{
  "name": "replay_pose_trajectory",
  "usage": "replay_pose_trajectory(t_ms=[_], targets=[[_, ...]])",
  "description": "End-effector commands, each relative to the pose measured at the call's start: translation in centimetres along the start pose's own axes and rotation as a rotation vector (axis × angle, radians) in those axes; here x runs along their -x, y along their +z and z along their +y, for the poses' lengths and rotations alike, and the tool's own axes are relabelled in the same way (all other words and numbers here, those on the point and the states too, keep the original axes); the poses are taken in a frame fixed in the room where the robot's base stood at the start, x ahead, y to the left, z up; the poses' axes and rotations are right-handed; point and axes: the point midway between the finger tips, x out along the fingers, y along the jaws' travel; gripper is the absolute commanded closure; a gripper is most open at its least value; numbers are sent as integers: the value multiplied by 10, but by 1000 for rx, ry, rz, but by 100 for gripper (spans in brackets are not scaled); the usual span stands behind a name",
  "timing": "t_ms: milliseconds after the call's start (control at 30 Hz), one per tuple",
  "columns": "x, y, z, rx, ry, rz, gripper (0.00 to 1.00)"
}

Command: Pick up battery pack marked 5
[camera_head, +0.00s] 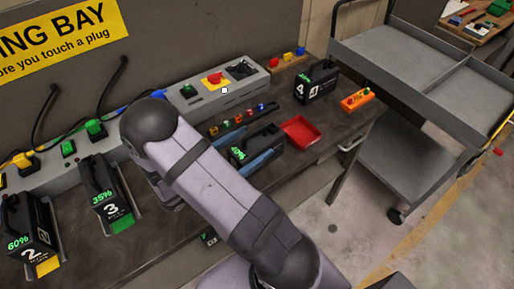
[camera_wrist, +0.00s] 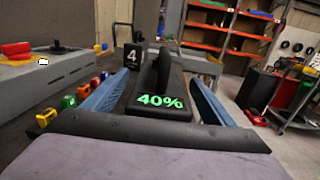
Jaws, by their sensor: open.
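A black battery pack (camera_head: 257,145) with a green 40% readout stands on the dark bench. It also shows in the wrist view (camera_wrist: 160,88), with its handle pointing away from the camera. No number is readable on it, so I cannot tell for certain that it is the pack marked 5. My gripper (camera_head: 277,139) is open around this pack, one blue finger along each side. In the wrist view the fingers (camera_wrist: 162,74) flank the pack, with a gap visible on the right. My arm hides part of the bench.
Pack 4 (camera_head: 314,86) stands beyond, near an orange block (camera_head: 357,99) and a red tray (camera_head: 301,131). Packs 3 (camera_head: 104,185) and 2 (camera_head: 27,225) sit at left. A grey control box (camera_head: 218,92) and small coloured pieces stand close behind. A grey cart (camera_head: 400,60) is at right.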

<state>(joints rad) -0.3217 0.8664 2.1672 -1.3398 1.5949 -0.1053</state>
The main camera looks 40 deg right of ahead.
Motion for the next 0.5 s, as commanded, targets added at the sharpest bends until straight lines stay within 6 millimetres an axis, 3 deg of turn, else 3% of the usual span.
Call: replay_pose_trajectory(t_ms=[200,500], targets=[[-22,1,0,1,-1,-1,22],[-24,0,0,0,1,-1,24]])
